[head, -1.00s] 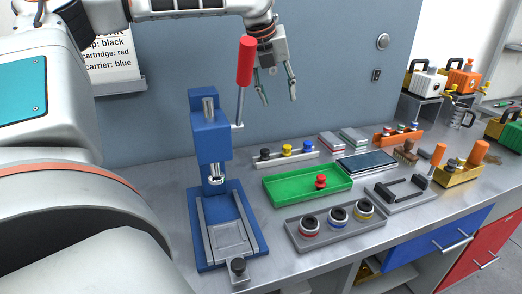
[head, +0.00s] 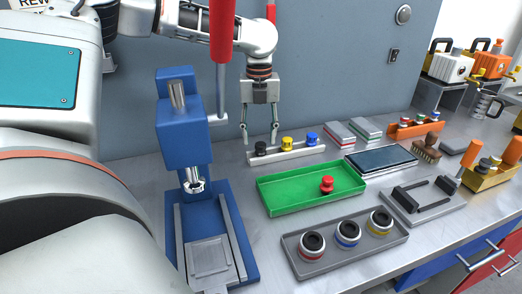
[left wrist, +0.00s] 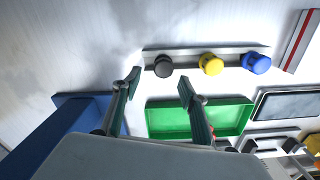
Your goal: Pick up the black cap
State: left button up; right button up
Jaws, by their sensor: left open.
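The black cap (head: 261,148) sits at the left end of a grey rack (head: 292,154), beside a yellow cap (head: 286,144) and a blue cap (head: 311,138). My left gripper (head: 260,139) is open and empty, pointing down above the rack's left end. In the head view its fingers appear around the black cap, but I cannot tell their exact height. In the left wrist view the black cap (left wrist: 163,66) lies beyond and between the two fingertips (left wrist: 159,82), apart from them. My right gripper is not in view.
A blue press (head: 183,130) with a red-handled lever (head: 221,30) stands close left of my gripper. A green tray (head: 290,200) with a red cap (head: 327,184) lies in front of the rack. A grey tray (head: 345,255) holds three ringed parts.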

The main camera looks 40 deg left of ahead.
aim_at(261, 144)
pick_arm(q)
jog(key=f, duration=0.4)
jog(key=shift+w+a+f, duration=0.1)
jog(key=shift+w+f, duration=0.2)
jog(key=c, duration=1)
jog(key=shift+r, duration=0.15)
